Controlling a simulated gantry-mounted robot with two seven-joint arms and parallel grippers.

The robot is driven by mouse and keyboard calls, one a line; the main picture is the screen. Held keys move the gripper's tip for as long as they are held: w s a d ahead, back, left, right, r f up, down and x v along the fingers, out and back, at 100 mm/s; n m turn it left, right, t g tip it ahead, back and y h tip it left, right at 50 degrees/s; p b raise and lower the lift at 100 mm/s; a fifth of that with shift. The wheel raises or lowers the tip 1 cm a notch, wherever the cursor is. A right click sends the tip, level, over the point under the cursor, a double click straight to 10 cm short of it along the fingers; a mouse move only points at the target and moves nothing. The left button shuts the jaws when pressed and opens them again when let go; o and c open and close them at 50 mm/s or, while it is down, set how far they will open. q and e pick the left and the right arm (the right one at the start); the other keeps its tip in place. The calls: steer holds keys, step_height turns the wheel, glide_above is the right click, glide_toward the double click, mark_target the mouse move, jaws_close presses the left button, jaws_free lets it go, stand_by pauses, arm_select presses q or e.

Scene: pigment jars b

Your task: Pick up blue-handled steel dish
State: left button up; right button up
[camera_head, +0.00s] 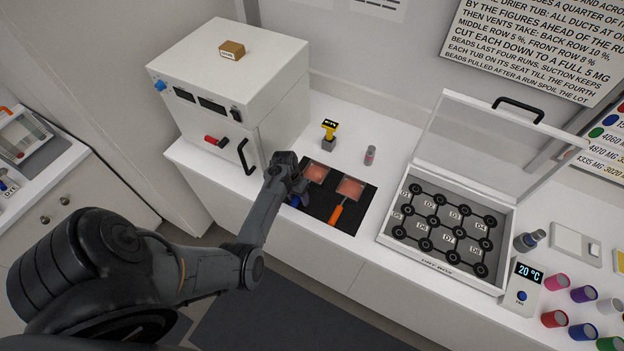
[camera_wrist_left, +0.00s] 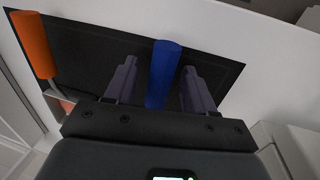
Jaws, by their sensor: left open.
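The blue-handled steel dish (camera_head: 315,172) lies on a black mat (camera_head: 318,213), with pinkish content in its pan. Its blue handle (camera_wrist_left: 163,72) runs between the two fingers of my left gripper (camera_wrist_left: 159,85) in the left wrist view, with a gap on each side. My left gripper (camera_head: 296,190) is open at the handle and partly covers it in the head view. From these views I cannot tell the exact height of the fingers over the mat. My right gripper does not show.
A similar dish with an orange handle (camera_head: 336,215) lies just right on the same mat. A white oven-like box (camera_head: 233,90) stands left. An open-lidded case (camera_head: 447,231) stands right. A yellow-topped tool (camera_head: 329,130) and small vial (camera_head: 370,155) stand behind the mat.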

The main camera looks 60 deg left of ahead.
arm_select(q)
steer(key=shift+f, duration=0.3)
jaws_close()
steer(key=shift+r, duration=0.2)
